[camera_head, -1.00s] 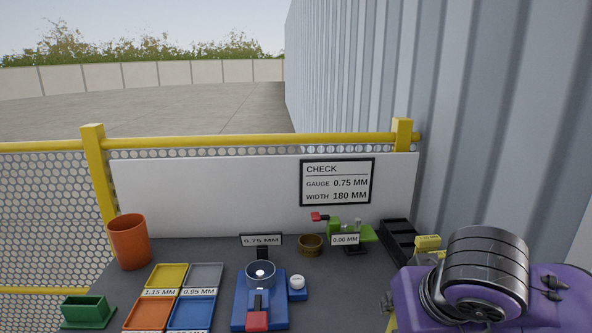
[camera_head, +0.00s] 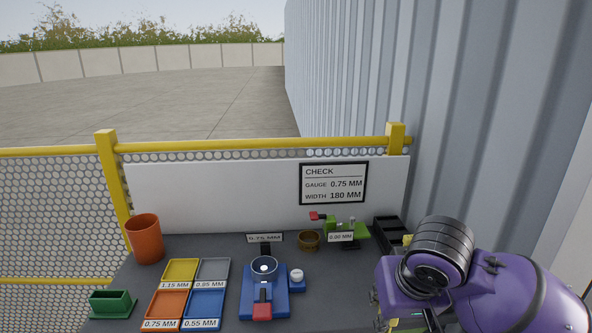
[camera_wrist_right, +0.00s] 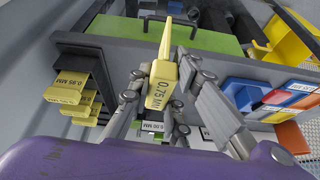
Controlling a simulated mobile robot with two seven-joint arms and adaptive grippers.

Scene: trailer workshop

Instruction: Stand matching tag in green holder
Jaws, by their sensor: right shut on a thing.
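The green holder (camera_head: 112,305) is a small slotted block on a flat base at the front left of the table in the head view. My right gripper (camera_wrist_right: 160,82) is shut on a yellow tag (camera_wrist_right: 161,90) marked 0.75 MM, with a narrow pointed end, in the right wrist view. In the head view my purple right arm fills the lower right and the tag cannot be made out. The check sign (camera_head: 334,184) reads gauge 0.75 MM, width 180 MM. My left gripper is not in view.
Colored trays (camera_head: 205,301) with thickness labels lie right of the holder, beside a blue gauge stand (camera_head: 254,305). An orange cup (camera_head: 145,240) stands behind. A green device (camera_head: 346,228) is at the back. Other yellow tags (camera_wrist_right: 68,88) sit in a dark rack in the wrist view.

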